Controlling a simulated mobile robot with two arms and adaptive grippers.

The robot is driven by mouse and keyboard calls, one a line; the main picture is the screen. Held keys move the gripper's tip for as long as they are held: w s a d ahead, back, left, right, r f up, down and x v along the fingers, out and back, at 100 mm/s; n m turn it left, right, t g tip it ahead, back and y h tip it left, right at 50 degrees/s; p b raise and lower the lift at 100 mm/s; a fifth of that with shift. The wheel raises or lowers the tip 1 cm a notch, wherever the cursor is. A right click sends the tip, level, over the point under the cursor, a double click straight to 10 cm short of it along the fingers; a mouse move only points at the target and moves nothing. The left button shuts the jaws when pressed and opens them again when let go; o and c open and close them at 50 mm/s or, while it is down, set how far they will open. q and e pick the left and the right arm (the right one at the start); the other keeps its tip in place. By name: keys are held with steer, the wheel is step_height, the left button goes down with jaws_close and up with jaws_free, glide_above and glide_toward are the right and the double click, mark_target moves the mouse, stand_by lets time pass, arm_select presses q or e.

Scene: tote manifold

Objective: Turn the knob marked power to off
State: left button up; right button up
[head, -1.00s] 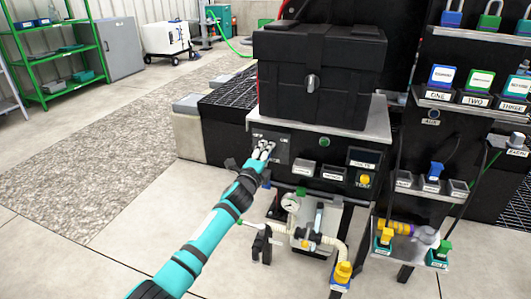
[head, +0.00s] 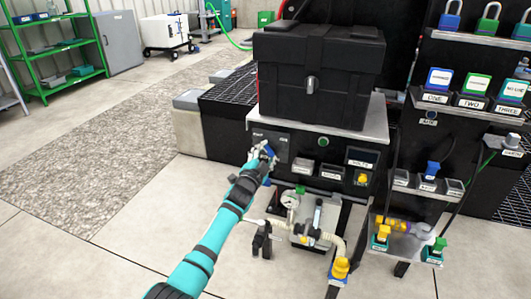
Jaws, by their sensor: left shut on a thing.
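The dark knob plate (head: 278,141) is on the front of the black bench, with small pale labels along its upper edge that are too small to read. My left gripper (head: 265,151) is at this plate, reaching up from below. It is shut on the knob (head: 270,151), of which only a blue part shows between and beside the fingers. The fingers and wrist hide the rest, so I cannot tell exactly where the knob points. My right gripper is not in view.
A large black case (head: 318,75) stands on the bench above the plate. A green button (head: 323,142) and a yellow knob (head: 362,178) are to the right. A pressure gauge (head: 289,202) and piping sit below, close to my forearm. The floor at left is clear.

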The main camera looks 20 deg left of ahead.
arm_select(q)
steer(key=shift+f+n, duration=0.1)
steer(key=shift+n, duration=0.4)
steer(key=o, duration=1.2)
steer(key=shift+s, duration=0.15)
steer(key=s, duration=1.1)
steer(key=shift+s+a, duration=0.2)
steer(key=shift+s, duration=0.2)
